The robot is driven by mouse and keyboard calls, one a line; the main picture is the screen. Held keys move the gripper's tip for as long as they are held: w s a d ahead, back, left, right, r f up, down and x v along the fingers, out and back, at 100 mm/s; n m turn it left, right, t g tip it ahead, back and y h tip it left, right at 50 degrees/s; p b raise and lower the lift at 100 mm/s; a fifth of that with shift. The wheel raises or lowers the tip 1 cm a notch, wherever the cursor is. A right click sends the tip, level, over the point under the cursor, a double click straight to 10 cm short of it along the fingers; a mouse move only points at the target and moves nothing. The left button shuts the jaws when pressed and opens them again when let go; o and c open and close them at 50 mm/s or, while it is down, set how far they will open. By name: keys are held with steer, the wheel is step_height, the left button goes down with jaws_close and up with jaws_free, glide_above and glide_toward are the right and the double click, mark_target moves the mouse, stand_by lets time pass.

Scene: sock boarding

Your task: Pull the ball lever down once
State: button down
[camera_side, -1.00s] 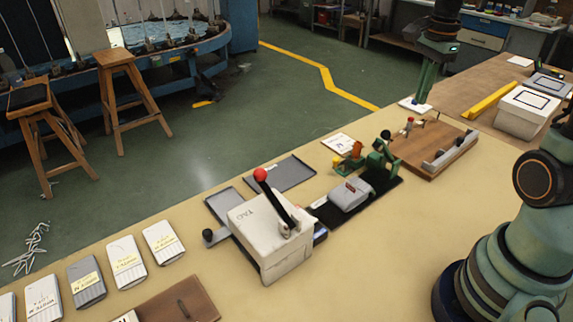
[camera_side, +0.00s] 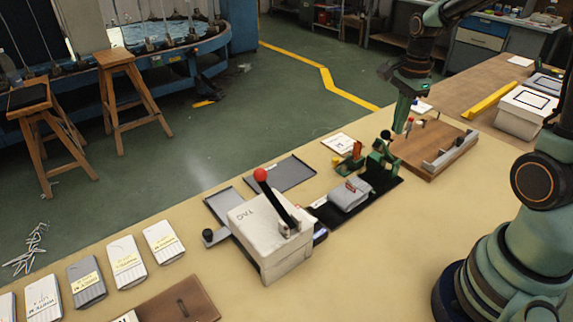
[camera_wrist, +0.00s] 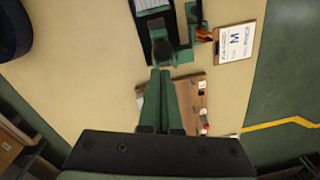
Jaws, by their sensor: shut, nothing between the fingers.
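A red ball (camera_side: 260,174) tops a black lever (camera_side: 279,205) that leans up from the white box marked TAG (camera_side: 262,237). A green press (camera_side: 379,160) stands farther back on the table, with a dark round knob (camera_side: 385,134) on top. In the wrist view the knob (camera_wrist: 161,50) sits just beyond my fingertips. My gripper (camera_side: 399,131) points down just right of the press in the side view, above the wooden board. In the wrist view my gripper (camera_wrist: 160,72) has its fingers together with nothing held. Whether it touches the knob I cannot tell.
A grey folded item (camera_side: 350,194) lies on a black strip before the press. A wooden board (camera_side: 440,150) with small fittings is to its right. A dark tray (camera_side: 284,172) and a card (camera_side: 339,143) lie behind.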

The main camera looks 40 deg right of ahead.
steer(key=shift+a+f, duration=0.1)
steer(key=shift+a, duration=0.35)
